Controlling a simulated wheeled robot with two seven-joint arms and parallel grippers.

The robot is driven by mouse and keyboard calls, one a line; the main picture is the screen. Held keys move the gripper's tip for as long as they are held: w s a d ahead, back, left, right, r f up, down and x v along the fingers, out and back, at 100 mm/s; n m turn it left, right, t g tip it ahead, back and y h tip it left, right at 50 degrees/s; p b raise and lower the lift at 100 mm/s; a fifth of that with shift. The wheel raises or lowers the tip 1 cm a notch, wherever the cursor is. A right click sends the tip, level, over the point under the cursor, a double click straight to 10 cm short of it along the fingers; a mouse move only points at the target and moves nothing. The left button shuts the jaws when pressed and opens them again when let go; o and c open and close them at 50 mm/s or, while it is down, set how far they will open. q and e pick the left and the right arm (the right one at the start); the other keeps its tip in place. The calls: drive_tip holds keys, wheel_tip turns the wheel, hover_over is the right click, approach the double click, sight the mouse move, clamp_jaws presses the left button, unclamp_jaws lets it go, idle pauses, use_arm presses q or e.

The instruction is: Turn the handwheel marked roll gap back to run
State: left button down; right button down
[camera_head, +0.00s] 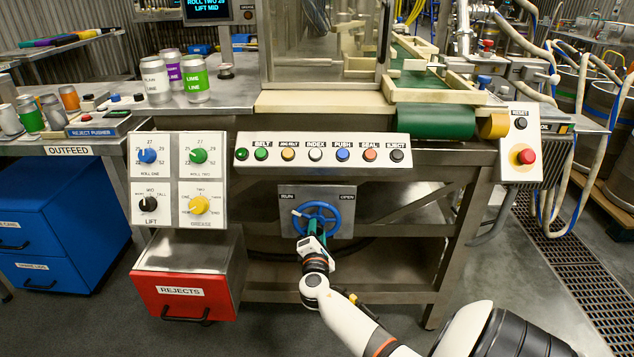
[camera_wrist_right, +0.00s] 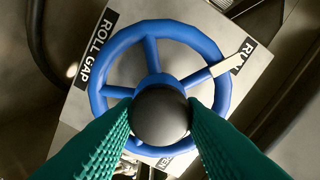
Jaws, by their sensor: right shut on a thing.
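The blue handwheel (camera_head: 334,213) is on a grey plate below the button row. The plate reads RUN at its upper left and OPEN at its upper right. The wheel also shows in the right wrist view (camera_wrist_right: 107,48), where the plate's ROLL GAP label (camera_wrist_right: 97,48) is seen. A white pointer (camera_head: 297,213) on the wheel lies at the left, near RUN; in the wrist view its tip touches the RUN label's edge. My right gripper (camera_wrist_right: 160,125) is shut on the wheel's dark round knob (camera_wrist_right: 160,112), with green fingers either side. My left gripper is not in view.
A button panel (camera_head: 325,150) runs above the wheel, with a dial panel (camera_head: 178,215) to the left. A red rejects bin (camera_head: 182,297) sits at lower left. Frame legs and a diagonal brace stand right of the wheel. A red stop button (camera_head: 525,156) is at right.

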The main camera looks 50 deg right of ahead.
drive_tip(key=c, duration=0.9)
unclamp_jaws()
drive_tip(key=shift+a, duration=0.1)
use_arm(q)
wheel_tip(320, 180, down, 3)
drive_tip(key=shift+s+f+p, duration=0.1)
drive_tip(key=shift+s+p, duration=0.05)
drive_tip(key=shift+p, duration=0.3)
use_arm(e)
drive_tip(key=v, duration=1.2)
